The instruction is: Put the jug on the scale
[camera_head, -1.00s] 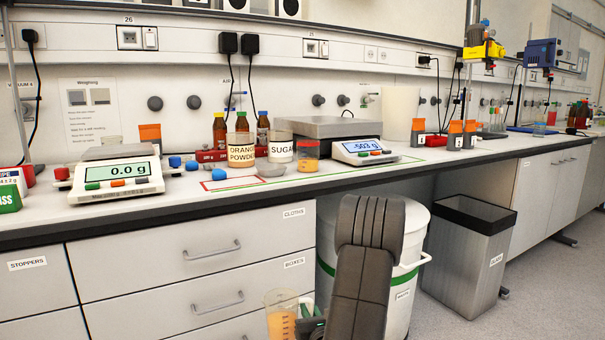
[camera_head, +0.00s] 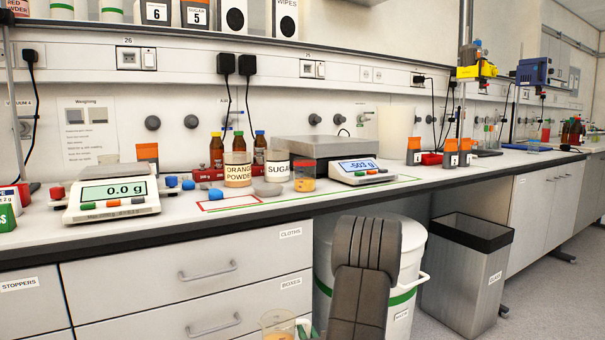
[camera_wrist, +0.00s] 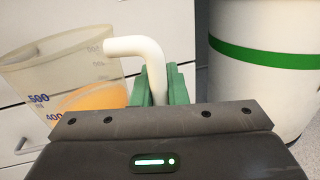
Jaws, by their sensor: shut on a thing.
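The jug (camera_head: 278,324) is a clear measuring jug with orange liquid, low at the bottom edge of the head view and partly cut off. It also shows at the left of the wrist view (camera_wrist: 70,75), with 500 and 400 marks and a white handle. My gripper (camera_wrist: 160,88) has its green fingers shut on that handle. The jug hangs in front of the bench, below its top. A large scale (camera_head: 322,147) with a bare metal plate stands on the bench and reads about -503 g. A smaller scale (camera_head: 112,192) at the left reads 0.0 g.
Orange powder (camera_head: 238,172) and sugar (camera_head: 279,168) containers and a small orange-filled cup (camera_head: 304,180) stand left of the large scale, near its display. A white bin (camera_head: 402,240) and a grey bin (camera_head: 468,262) stand under the bench. A shelf runs above.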

